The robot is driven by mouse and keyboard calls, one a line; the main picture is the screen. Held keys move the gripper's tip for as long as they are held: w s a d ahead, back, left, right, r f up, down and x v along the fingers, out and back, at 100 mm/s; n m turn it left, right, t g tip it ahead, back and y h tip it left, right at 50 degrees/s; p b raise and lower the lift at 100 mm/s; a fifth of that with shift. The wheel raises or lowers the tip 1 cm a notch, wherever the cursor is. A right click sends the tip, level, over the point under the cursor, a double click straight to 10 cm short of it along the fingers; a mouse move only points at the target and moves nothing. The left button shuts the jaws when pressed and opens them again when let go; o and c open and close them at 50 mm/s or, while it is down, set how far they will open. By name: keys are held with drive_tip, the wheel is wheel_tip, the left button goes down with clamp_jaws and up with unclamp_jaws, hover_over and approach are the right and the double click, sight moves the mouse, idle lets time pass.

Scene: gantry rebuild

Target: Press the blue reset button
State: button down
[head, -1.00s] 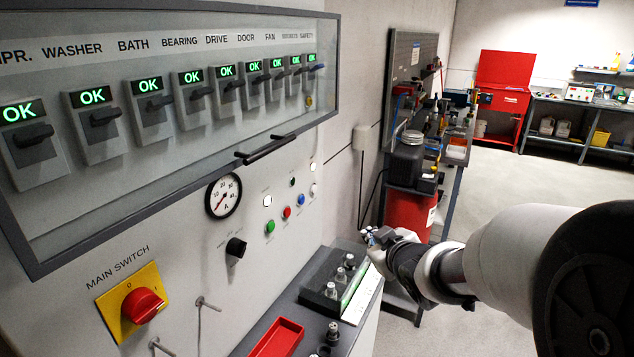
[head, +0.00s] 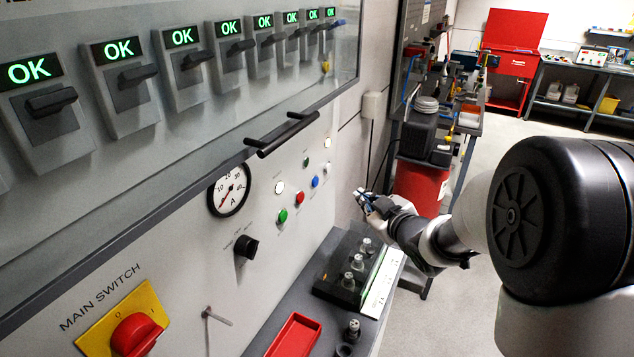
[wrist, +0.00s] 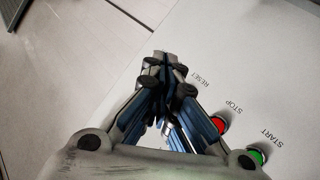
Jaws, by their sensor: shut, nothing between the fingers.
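The blue reset button (head: 315,182) is on the light panel in the head view, between the red stop button (head: 299,198) and a white button (head: 327,167). My gripper (head: 361,196) is shut and empty, to the right of the buttons and apart from the blue one in the picture. In the wrist view my shut fingertips (wrist: 162,58) point toward the panel. The RESET label (wrist: 201,79) shows just right of them. The blue button cannot be made out there and seems hidden behind my fingers.
The green start button (head: 283,215) is left of the red one. A long black handle (head: 287,133) juts out above. Below is a bench with a red tray (head: 295,336) and a black block (head: 343,282) of metal parts. Floor lies open at right.

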drive_tip(key=w+a+b, duration=0.1)
drive_tip(key=w+a, duration=0.2)
drive_tip(key=a, duration=0.5)
drive_tip(key=shift+w+b, duration=0.15)
drive_tip(key=shift+b, duration=0.25)
drive_tip(key=shift+a, duration=0.15)
idle(1.0)
drive_tip(key=shift+w+a, duration=0.15)
drive_tip(key=shift+a, duration=0.1)
drive_tip(key=shift+w+a+b, duration=0.15)
drive_tip(key=shift+a+b, duration=0.2)
drive_tip(key=shift+b, duration=0.15)
idle(0.7)
drive_tip(key=shift+d, duration=0.1)
drive_tip(key=shift+s+d, duration=0.35)
drive_tip(key=shift+d, duration=0.3)
drive_tip(key=shift+s+d+p, duration=0.15)
drive_tip(key=shift+s+d, duration=0.15)
drive_tip(key=shift+d, duration=0.45)
drive_tip(key=shift+s+d+p, duration=0.15)
drive_tip(key=shift+s+d, duration=0.2)
drive_tip(key=shift+d, duration=0.45)
drive_tip(key=shift+s+d+p, duration=0.15)
drive_tip(key=shift+s+d, duration=0.15)
drive_tip(key=shift+d, duration=0.45)
